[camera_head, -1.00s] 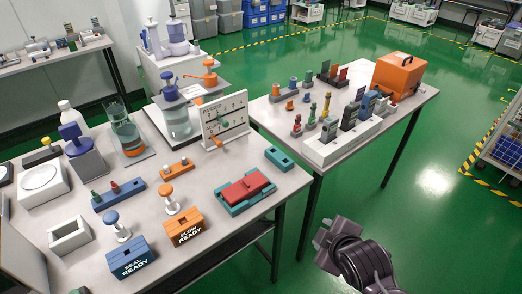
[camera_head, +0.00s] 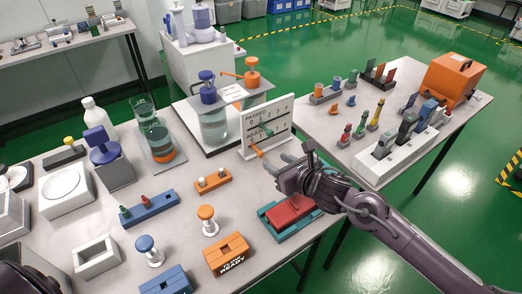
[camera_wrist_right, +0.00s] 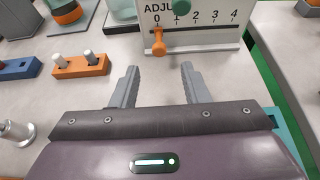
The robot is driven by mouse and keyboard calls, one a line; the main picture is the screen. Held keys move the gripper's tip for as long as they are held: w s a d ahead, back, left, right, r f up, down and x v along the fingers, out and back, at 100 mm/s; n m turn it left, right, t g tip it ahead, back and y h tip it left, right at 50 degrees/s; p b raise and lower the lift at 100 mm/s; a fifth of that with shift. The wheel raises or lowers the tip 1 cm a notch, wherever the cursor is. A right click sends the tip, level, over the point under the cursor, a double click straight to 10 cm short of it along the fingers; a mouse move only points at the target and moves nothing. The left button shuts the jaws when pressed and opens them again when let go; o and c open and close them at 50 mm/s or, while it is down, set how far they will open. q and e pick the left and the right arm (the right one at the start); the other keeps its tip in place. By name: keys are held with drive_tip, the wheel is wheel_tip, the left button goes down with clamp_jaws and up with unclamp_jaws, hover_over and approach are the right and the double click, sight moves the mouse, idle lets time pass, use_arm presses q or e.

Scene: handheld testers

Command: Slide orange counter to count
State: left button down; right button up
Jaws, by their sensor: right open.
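The white counter board (camera_head: 283,120) stands upright at the right edge of the near table. It has a top row marked PASSED and a lower ADJUST row with a number scale. The orange counter (camera_head: 257,151) sticks out from the lower row at its left end. In the right wrist view the orange counter (camera_wrist_right: 158,42) is just under the 0. A green counter (camera_wrist_right: 181,6) is above it, partly cut off. My right gripper (camera_head: 280,165) is open and empty in front of the board. Its fingertips (camera_wrist_right: 159,68) are apart, short of the orange counter. My left gripper is not seen.
A red and teal case (camera_head: 292,210) lies under my right arm. An orange holder with pegs (camera_head: 212,181) is left of the board. A beaker (camera_head: 155,135) and pump bottles stand behind. The second table (camera_head: 330,135) holds several testers and an orange box (camera_head: 452,80).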

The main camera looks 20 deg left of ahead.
sight(262, 154)
drive_tip(key=x, duration=0.6)
drive_tip(key=shift+w+a+f, duration=0.15)
drive_tip(key=shift+a, duration=0.1)
clamp_jaws()
